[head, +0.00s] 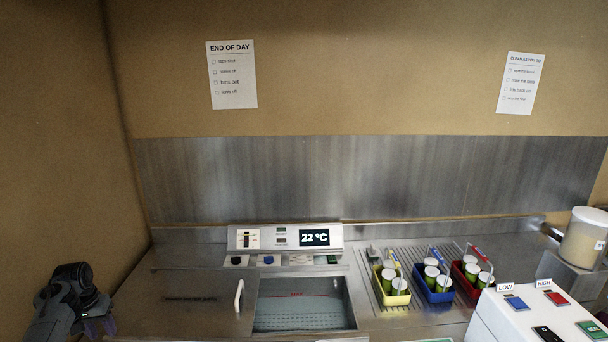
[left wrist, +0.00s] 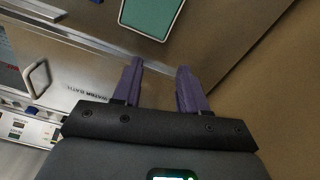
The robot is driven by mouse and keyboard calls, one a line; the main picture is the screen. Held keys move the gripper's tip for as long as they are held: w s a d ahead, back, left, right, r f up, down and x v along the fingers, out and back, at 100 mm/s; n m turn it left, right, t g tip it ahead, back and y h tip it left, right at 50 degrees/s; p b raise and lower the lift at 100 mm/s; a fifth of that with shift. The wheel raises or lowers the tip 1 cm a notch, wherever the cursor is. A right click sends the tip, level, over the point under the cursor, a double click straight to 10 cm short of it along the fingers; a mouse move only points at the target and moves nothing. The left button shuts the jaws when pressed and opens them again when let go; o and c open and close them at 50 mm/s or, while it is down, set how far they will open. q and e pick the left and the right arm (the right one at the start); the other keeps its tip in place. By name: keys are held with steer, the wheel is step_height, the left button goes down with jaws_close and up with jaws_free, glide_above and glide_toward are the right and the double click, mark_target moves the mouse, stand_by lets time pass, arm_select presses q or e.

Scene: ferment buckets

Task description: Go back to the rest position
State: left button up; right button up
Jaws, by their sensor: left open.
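My left gripper (head: 97,326) is at the lower left of the head view, beside the left wall and away from the buckets. In the left wrist view its two purple fingers (left wrist: 160,92) stand apart with nothing between them. The steel counter with its handle (left wrist: 37,78) shows beyond the fingers, and a green panel (left wrist: 152,15) lies at the top edge. My right gripper is not in either view.
A water bath (head: 300,312) with a 22 °C display (head: 314,237) sits mid-counter. Yellow (head: 395,298), blue (head: 436,296) and red (head: 462,284) caddies stand right of it. A white switch box (head: 500,318) and a lidded bucket (head: 582,240) are at the right.

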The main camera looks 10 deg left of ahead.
arm_select(q)
steer(key=s+f+m+y, duration=0.2)
steer(key=s+f+y, duration=0.2)
steer(key=s, duration=0.1)
steer(key=s+d+f+m+t+y, duration=0.1)
steer(key=s+d+f+m, duration=0.25)
steer(key=d, duration=0.45)
steer(key=s+d+f+m+t+y, duration=0.1)
steer(key=s+d+f+m+y, duration=0.1)
steer(key=s+d, duration=0.45)
steer(key=s+d+m+t+h, duration=0.1)
steer(key=s+d+m+h, duration=0.1)
steer(key=s+d, duration=0.7)
steer(key=s+d+m+h, duration=0.2)
steer(key=s+d, duration=0.3)
steer(key=d, duration=0.7)
steer(key=s+d+n+h, duration=0.1)
steer(key=d+n+h, duration=0.2)
steer(key=d, duration=0.7)
steer(key=shift+n, duration=0.35)
